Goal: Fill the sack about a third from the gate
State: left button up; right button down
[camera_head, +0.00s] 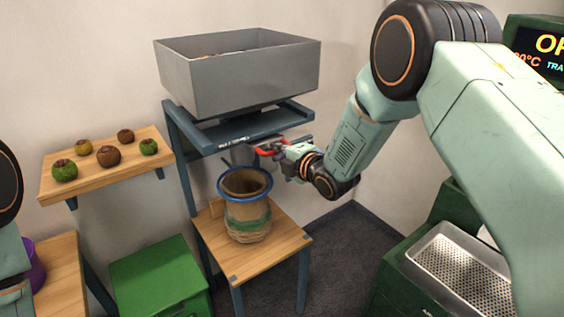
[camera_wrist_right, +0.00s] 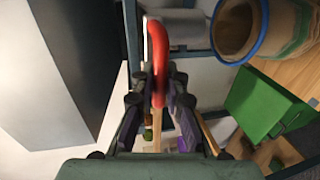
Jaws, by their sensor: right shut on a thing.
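The sack (camera_head: 247,220) is a pale woven bag with a green band and a blue rim. It stands upright and open on a wooden stand (camera_head: 268,255), below the grey hopper (camera_head: 240,75). How full the sack is, I cannot tell. The gate's red handle (camera_head: 266,150) sticks out under the hopper's blue frame. My right gripper (camera_head: 290,151) is shut on this handle, beside and above the sack. In the right wrist view the red handle (camera_wrist_right: 157,45) runs between the fingers of my right gripper (camera_wrist_right: 160,88), and the sack's blue rim (camera_wrist_right: 216,40) shows at upper right. My left gripper is out of view.
A wooden shelf (camera_head: 130,160) on the left wall holds several green and brown round fruits. A green box (camera_head: 160,275) stands on the floor left of the stand. A green machine with a perforated metal tray (camera_head: 465,275) stands at right. Dark floor (camera_head: 340,245) lies free between.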

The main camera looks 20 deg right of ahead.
jog(key=shift+w, duration=0.35)
jog(key=c, duration=1.4)
grip_release()
jog(key=shift+s, duration=0.1)
jog(key=v, duration=1.2)
jog(key=shift+a, duration=0.15)
